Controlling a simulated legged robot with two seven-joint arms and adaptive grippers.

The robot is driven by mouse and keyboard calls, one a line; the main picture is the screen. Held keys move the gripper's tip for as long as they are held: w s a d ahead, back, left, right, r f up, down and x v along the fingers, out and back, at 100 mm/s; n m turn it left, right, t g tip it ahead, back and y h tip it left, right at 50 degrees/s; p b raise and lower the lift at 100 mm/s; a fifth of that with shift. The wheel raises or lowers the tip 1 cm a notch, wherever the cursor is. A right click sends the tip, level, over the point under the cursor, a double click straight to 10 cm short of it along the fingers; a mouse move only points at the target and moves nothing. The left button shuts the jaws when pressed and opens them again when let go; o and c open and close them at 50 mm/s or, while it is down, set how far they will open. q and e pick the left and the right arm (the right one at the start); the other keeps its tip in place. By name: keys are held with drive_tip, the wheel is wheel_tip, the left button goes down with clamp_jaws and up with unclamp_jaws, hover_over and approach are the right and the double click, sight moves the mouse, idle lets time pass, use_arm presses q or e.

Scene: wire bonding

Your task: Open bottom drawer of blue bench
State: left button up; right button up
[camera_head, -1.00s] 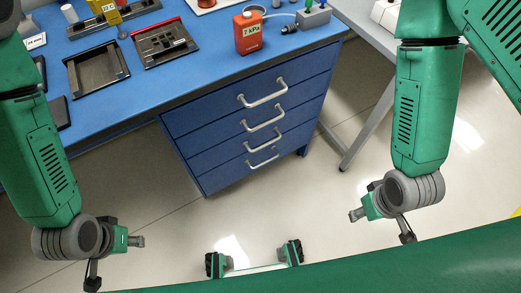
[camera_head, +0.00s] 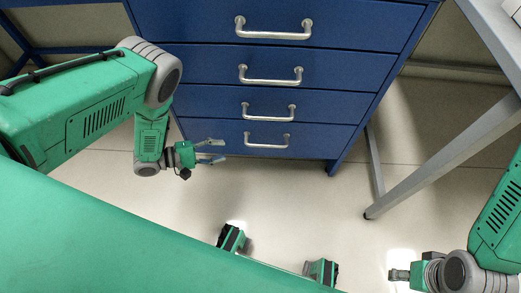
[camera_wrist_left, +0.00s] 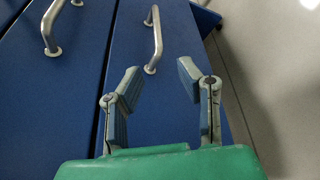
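The blue bench (camera_head: 150,30) shows several closed drawers stacked in the head view, each with a silver bar handle. The bottom drawer (camera_head: 310,141) has its handle (camera_head: 266,146) just right of my left gripper (camera_head: 222,151). My left gripper is open and empty, its fingers pointing toward that handle. In the left wrist view the bottom drawer's handle (camera_wrist_left: 154,42) lies ahead of the two spread fingertips (camera_wrist_left: 159,74), not between them. My right gripper (camera_head: 392,275) is low at the right, over the floor, away from the bench; its finger opening is unclear.
A grey table leg and frame (camera_head: 440,165) stand right of the bench. The pale floor (camera_head: 290,205) in front of the drawers is clear. A higher drawer's handle (camera_wrist_left: 50,28) shows at the left of the left wrist view.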

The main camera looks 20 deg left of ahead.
use_arm(q)
drive_tip(key=b, duration=0.2)
approach(262, 146)
drive_tip(key=x, duration=0.5)
drive_tip(key=b+x, duration=0.1)
drive_tip(key=x, duration=0.1)
drive_tip(key=f+b+x, duration=0.1)
drive_tip(key=x, duration=0.1)
drive_tip(key=shift+w+a, duration=0.25)
drive_tip(key=shift+a, duration=0.05)
drive_tip(key=shift+w+d, duration=0.2)
drive_tip(key=shift+d, duration=0.1)
drive_tip(key=shift+w+d, duration=0.2)
drive_tip(key=shift+d, duration=0.35)
drive_tip(key=shift+d+r, duration=0.1)
drive_tip(key=shift+d, duration=0.15)
drive_tip(key=shift+a, duration=0.2)
clamp_jaws()
drive_tip(key=shift+s+a, duration=0.1)
drive_tip(key=shift+a, duration=0.1)
use_arm(e)
drive_tip(key=f, duration=0.2)
drive_tip(key=d+f, duration=0.1)
drive_tip(key=f, duration=0.1)
drive_tip(key=shift+f, duration=0.3)
